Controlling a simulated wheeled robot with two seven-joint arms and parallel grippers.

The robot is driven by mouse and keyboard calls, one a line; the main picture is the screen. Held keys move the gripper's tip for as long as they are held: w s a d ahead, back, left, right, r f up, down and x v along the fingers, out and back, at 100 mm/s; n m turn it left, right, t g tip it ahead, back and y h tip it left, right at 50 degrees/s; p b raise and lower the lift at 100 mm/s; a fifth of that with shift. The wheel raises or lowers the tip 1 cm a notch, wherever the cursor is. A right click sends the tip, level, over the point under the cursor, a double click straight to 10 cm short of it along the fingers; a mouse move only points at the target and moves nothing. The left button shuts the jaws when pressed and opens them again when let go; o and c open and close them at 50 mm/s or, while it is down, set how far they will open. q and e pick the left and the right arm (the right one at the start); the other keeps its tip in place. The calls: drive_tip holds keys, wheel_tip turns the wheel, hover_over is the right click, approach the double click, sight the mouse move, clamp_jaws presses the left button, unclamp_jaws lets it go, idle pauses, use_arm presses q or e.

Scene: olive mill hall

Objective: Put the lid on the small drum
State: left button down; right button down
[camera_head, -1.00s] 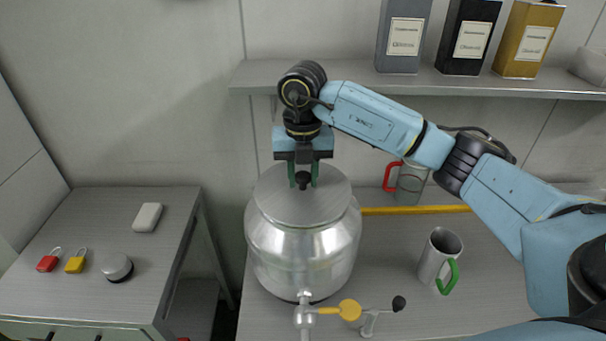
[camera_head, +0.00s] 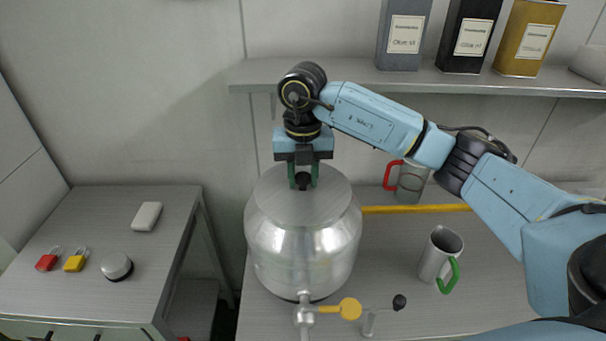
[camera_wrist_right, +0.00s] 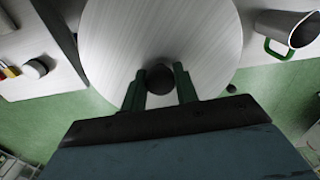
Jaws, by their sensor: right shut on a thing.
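The small drum (camera_head: 300,252) is a round, shiny metal vessel standing on the bench, with a tap low on its front. The lid (camera_head: 318,204), a flat grey metal disc with a black knob, lies over the drum's mouth and looks level. Whether its rim is fully seated all round, I cannot tell. My right gripper (camera_head: 303,180) points straight down, its green fingers shut on the lid's black knob (camera_wrist_right: 159,79). In the right wrist view the lid (camera_wrist_right: 205,45) fills the upper middle and hides the drum. My left gripper is not in view.
A metal mug with a green handle (camera_head: 437,254) stands right of the drum; a red-handled jug (camera_head: 411,183) is behind. A shelf (camera_head: 340,83) with several tins runs above. The left table (camera_head: 75,215) holds two padlocks, a round grey object and a pale block.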

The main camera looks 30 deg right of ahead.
sight(303, 175)
drive_tip(key=shift+f, duration=0.2)
drive_tip(key=c, duration=1.3)
unclamp_jaws()
drive_tip(key=shift+c, duration=0.2)
drive_tip(key=shift+r, duration=0.1)
drive_tip(key=shift+r+p, duration=2.8)
drive_tip(key=shift+r, duration=1.15)
wheel_tip(303, 175, up, 3)
drive_tip(key=shift+f+p, duration=0.1)
drive_tip(key=shift+p, duration=0.4)
